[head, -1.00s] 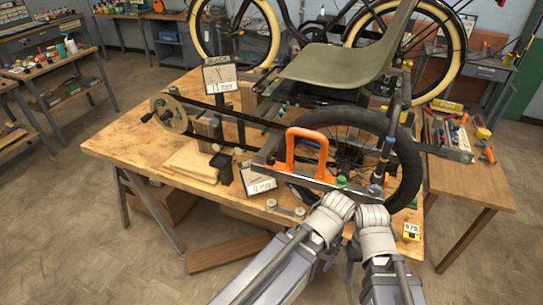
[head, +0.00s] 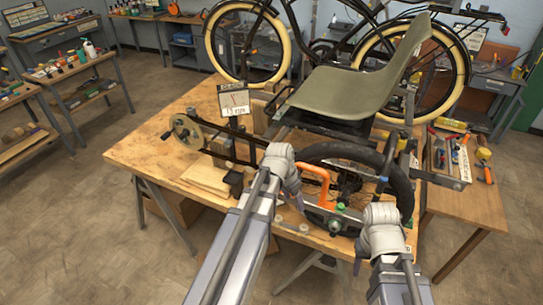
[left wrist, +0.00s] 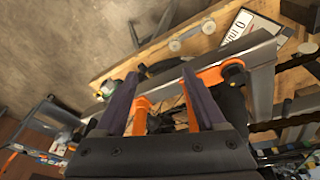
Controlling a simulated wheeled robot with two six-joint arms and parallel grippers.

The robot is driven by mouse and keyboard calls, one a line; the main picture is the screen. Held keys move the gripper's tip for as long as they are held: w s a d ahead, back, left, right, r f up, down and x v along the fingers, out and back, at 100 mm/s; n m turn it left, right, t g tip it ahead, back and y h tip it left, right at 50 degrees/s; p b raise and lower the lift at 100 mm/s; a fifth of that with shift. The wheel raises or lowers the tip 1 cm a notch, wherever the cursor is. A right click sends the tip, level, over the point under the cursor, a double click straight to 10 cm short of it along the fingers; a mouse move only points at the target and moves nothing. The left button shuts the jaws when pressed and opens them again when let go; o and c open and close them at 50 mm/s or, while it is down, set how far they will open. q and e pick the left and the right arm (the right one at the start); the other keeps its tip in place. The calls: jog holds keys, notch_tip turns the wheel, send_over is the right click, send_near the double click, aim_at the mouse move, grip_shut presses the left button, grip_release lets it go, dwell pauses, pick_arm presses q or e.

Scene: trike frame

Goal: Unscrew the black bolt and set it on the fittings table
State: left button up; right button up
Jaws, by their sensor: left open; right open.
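A metal bar with an orange handle (head: 318,182) lies along the trike frame, in front of the black wheel (head: 404,190). In the left wrist view a round dark head (left wrist: 234,72) sits by an orange end; I cannot tell whether it is the black bolt. My left gripper (head: 298,199) is just left of the orange handle. In the left wrist view its two fingers (left wrist: 160,82) are apart, with orange parts beyond and between them. My right gripper (head: 380,238) is low in front of the wheel, its fingers mostly hidden. I cannot tell which surface is the fittings table.
The wooden workbench (head: 150,160) carries the trike, a sign (head: 234,99) and a chainring (head: 187,132). The seat (head: 345,88) overhangs the work area. A side table (head: 475,203) with a tool tray stands right. Another table (head: 75,72) with bottles stands far left.

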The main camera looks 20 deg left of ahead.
pick_arm(q)
jog(key=w+a+r+t+p, duration=0.2)
jog(key=w+a+r+p, duration=0.15)
jog(key=a+r, duration=0.45)
pick_arm(e)
notch_tip(320, 180, up, 5)
pick_arm(q)
jog(key=shift+m, duration=0.4)
jog(key=b+x, duration=0.2)
jog(key=x, duration=0.1)
jog(key=a+b+x, duration=0.1)
jog(key=b+x, duration=0.4)
jog(key=x, duration=0.2)
jog(key=shift+s+a+f+b, duration=0.25)
jog(key=shift+s+a+b, duration=0.05)
jog(key=shift+b, duration=0.05)
pick_arm(e)
notch_tip(320, 180, down, 8)
jog(key=shift+r, duration=0.15)
pick_arm(q)
jog(key=shift+r, duration=0.1)
jog(key=shift+c, duration=0.4)
grip_shut()
